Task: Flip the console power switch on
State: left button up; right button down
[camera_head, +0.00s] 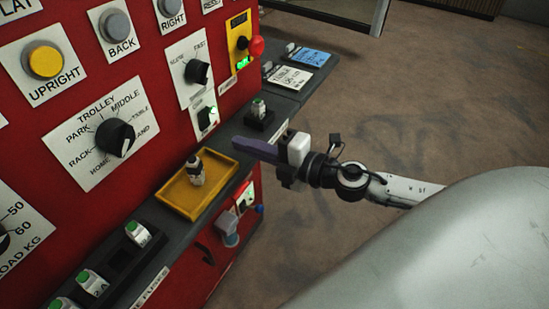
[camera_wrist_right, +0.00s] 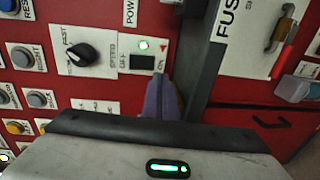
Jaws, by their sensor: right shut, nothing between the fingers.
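The power switch (camera_head: 205,118) is a dark rocker on a white plate on the red console, below the slow/fast knob, with a green glow at its edge. In the right wrist view the dark rocker (camera_wrist_right: 143,63) sits beside a lit green lamp (camera_wrist_right: 143,44), near a "POWER" label. My right gripper (camera_head: 257,147) has purple fingers, shut and empty, in front of the console ledge. In the wrist view its fingertips (camera_wrist_right: 161,85) are close to the switch plate's lower right edge; I cannot tell whether they touch. My left gripper is not in view.
The slow/fast knob (camera_head: 196,72) is just above the switch. A red mushroom button (camera_head: 256,47) is farther right. Open floor lies right.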

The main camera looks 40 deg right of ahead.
jog(key=b+v, duration=0.2)
jog(key=v, duration=0.4)
jog(key=shift+s+d+f, duration=0.2)
jog(key=shift+s+f, duration=0.1)
jog(key=shift+f, duration=0.45)
jog(key=s+d+f+m+g+h+p, duration=0.15)
jog(key=s+f+m+h, duration=0.3)
jog(key=f+m, duration=0.7)
jog(key=s+a+f+m+g+p, duration=0.1)
jog(key=s+a+f+m+g, duration=0.4)
jog(key=s+a+f+m, duration=0.4)
jog(key=s+a+f, duration=0.1)
jog(key=a+f, duration=0.2)
jog(key=shift+a+p, duration=0.25)
jog(key=shift+p, duration=0.05)
